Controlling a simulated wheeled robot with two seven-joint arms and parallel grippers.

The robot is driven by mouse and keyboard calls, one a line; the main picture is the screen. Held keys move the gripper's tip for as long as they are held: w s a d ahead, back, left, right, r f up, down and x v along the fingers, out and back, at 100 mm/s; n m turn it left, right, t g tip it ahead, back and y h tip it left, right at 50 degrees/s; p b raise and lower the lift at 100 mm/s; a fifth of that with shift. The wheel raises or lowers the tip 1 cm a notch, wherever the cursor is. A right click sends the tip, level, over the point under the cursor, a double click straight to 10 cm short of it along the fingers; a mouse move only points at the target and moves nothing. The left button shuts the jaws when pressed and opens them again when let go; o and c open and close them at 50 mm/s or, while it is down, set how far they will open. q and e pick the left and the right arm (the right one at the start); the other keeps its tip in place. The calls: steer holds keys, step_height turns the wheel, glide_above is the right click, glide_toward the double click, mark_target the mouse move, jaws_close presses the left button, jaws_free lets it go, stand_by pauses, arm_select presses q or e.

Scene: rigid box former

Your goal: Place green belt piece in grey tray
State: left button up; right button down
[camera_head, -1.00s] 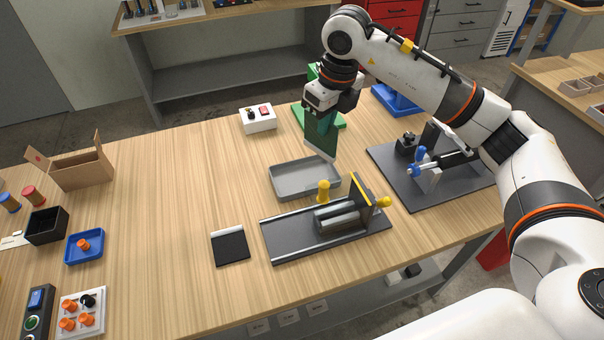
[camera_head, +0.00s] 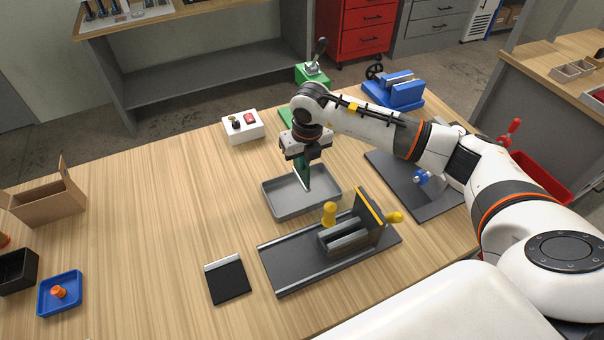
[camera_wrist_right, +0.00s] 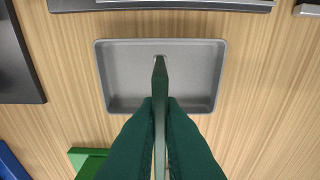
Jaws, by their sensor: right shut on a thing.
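The grey tray (camera_head: 284,207) stands on the wooden bench in the middle of the head view. It also shows in the right wrist view (camera_wrist_right: 120,76), and its visible floor is bare. My right gripper (camera_head: 304,172) is above the tray's far part, pointing down. Its dark green fingers (camera_wrist_right: 160,110) are shut on a thin, dark greenish piece, the green belt piece (camera_wrist_right: 159,85), held on edge. The piece reaches down over the tray; I cannot tell whether its lower end touches the floor. My left gripper is in neither view.
A dark fixture (camera_head: 290,262) with yellow knobs stands just in front of the tray. A white button box (camera_head: 243,127) is behind it. A black pad (camera_head: 228,281) lies at front left. A blue vise (camera_head: 393,92) is at the back right.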

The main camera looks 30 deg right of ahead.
mark_target(303, 181)
step_height(303, 181, down, 5)
steer(key=shift+f+p, duration=0.15)
steer(key=shift+p, duration=0.55)
steer(key=shift+f, duration=0.1)
steer(key=c, duration=2)
jaws_free()
steer(key=o, duration=0.4)
steer(key=shift+o, duration=0.2)
